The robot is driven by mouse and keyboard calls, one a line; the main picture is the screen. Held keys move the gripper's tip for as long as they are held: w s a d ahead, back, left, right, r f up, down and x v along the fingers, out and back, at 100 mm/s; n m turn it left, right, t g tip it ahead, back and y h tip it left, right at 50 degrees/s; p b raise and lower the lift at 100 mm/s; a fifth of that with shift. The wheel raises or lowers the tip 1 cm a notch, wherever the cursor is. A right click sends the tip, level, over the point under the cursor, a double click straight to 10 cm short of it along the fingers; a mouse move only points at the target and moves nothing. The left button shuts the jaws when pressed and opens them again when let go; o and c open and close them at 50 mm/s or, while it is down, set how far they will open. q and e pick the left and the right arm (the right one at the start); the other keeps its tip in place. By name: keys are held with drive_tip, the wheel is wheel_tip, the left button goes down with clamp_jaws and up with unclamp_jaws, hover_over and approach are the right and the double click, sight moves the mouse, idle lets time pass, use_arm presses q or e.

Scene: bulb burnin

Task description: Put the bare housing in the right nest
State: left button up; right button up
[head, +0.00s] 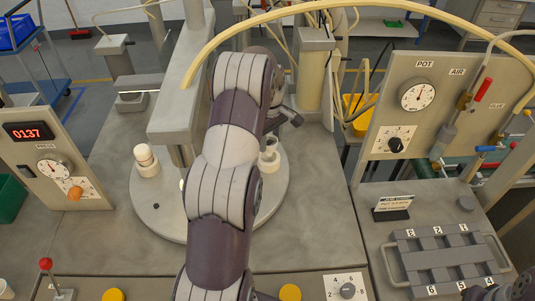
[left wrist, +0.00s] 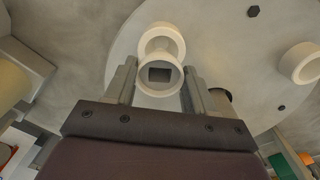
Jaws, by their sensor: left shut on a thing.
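My left gripper (left wrist: 159,70) has its two fingers on either side of a pale ring-shaped housing (left wrist: 171,87) with a dark square opening, in the left wrist view. Another pale round part (left wrist: 162,32) shows just beyond the housing; I cannot tell whether they touch. A pale round part (head: 268,160) shows just right of the arm on the round plate (head: 280,190). At the plate's left stands a pale nest (head: 148,168) with a white piece in it; a similar pale ring (left wrist: 303,62) shows at the wrist view's right.
A grey column (head: 183,85) stands behind the plate. A panel with a counter (head: 28,131) is at left, and a POT gauge panel (head: 405,120) at right. A grey slotted tray (head: 440,262) with numbered pockets lies at lower right. The bench between plate and tray is clear.

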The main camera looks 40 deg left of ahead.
sight(269, 149)
use_arm(q)
wheel_tip(269, 149, down, 3)
drive_tip(key=shift+s+d+f+p, duration=0.1)
drive_tip(key=shift+s+f+p, duration=0.1)
drive_tip(key=shift+p, duration=0.4)
drive_tip(key=shift+w+f, duration=0.1)
drive_tip(key=shift+f, duration=0.25)
drive_tip(key=shift+f, duration=0.1)
drive_tip(key=o, duration=1)
